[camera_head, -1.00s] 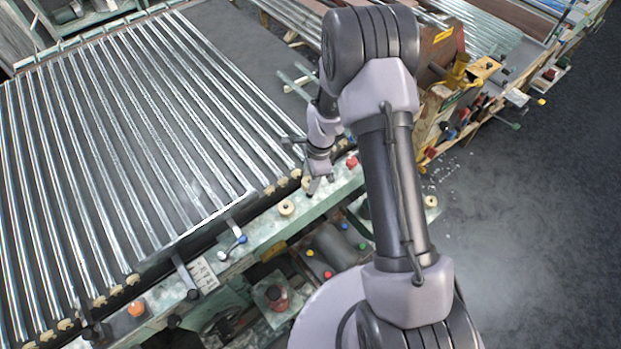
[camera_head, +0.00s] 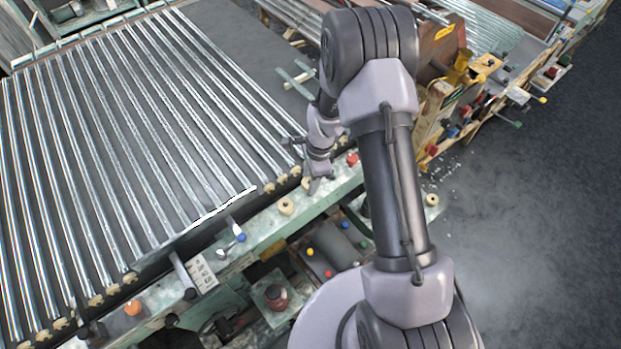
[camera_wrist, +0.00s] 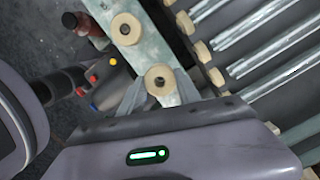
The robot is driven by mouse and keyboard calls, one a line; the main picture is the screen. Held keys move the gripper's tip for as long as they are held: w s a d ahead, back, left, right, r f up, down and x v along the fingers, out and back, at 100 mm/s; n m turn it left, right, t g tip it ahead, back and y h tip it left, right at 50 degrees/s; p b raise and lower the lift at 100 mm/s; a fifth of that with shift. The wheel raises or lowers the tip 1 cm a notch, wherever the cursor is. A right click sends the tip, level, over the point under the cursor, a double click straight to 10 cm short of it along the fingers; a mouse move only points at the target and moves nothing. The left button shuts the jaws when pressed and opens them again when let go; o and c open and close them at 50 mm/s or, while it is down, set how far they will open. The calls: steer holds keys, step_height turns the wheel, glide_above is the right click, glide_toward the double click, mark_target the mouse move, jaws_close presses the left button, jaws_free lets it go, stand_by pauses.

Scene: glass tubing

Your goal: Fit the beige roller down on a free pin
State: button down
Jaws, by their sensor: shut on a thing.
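My gripper (camera_wrist: 158,90) is shut on a beige roller (camera_wrist: 159,78), a short ring with a dark centre hole, held between the two fingertips with its hole facing the wrist camera. In the head view my gripper (camera_head: 314,186) is over the pale green rail (camera_head: 262,228), and the held roller (camera_head: 306,184) is mostly hidden by the fingers. A second beige roller (camera_head: 286,206) sits on the rail, left of and nearer than my gripper; it also shows in the wrist view (camera_wrist: 125,28). I cannot make out a bare pin or whether the held roller touches the rail.
A bed of glass tubes (camera_head: 120,150) lies left of the rail, with small beige wheels along its edge. A red knob (camera_head: 352,159) stands on the rail just right of my gripper. A blue-tipped lever (camera_head: 240,238) is farther left. Open floor lies at right.

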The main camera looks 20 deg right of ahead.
steer(key=shift+f+b, duration=1.15)
steer(key=shift+f, duration=0.25)
steer(key=c, duration=0.8)
jaws_free()
steer(key=shift+o, duration=0.2)
steer(key=shift+w+r, duration=0.1)
steer(key=shift+r, duration=0.05)
steer(key=shift+d+r, duration=0.15)
steer(key=shift+r, duration=0.25)
step_height(320, 180, up, 16)
steer(key=d+p, duration=0.2)
steer(key=shift+s+d+p, duration=0.2)
steer(key=shift+p, duration=0.15)
